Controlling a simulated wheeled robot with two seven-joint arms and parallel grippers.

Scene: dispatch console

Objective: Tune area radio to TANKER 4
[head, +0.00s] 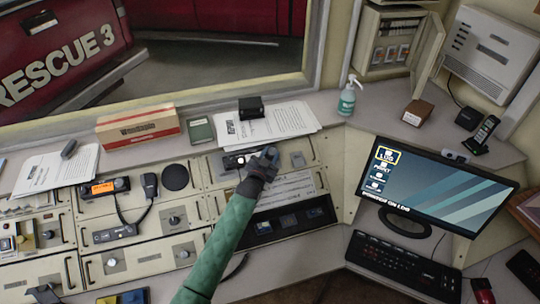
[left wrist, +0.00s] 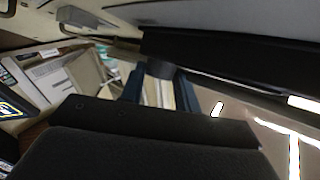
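My left gripper (head: 268,157) is at the end of the green-sleeved arm, over the console's upper middle. It is at the right end of a dark radio unit (head: 236,161), covering part of it. In the left wrist view, two blue fingers (left wrist: 160,82) stand apart with a dark grey round piece (left wrist: 160,68) between their tips; whether they grip it I cannot tell. Another radio (head: 108,187), with a lit orange display, is at the left, its text too small to read. A hand microphone (head: 149,184) is beside it. My right gripper is not in view.
Papers (head: 265,122) and a small black box (head: 251,107) lie behind my left gripper. A monitor (head: 435,190) and keyboard (head: 405,266) stand at the right. A red-white carton (head: 138,126) and a sanitizer bottle (head: 347,98) are on the ledge.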

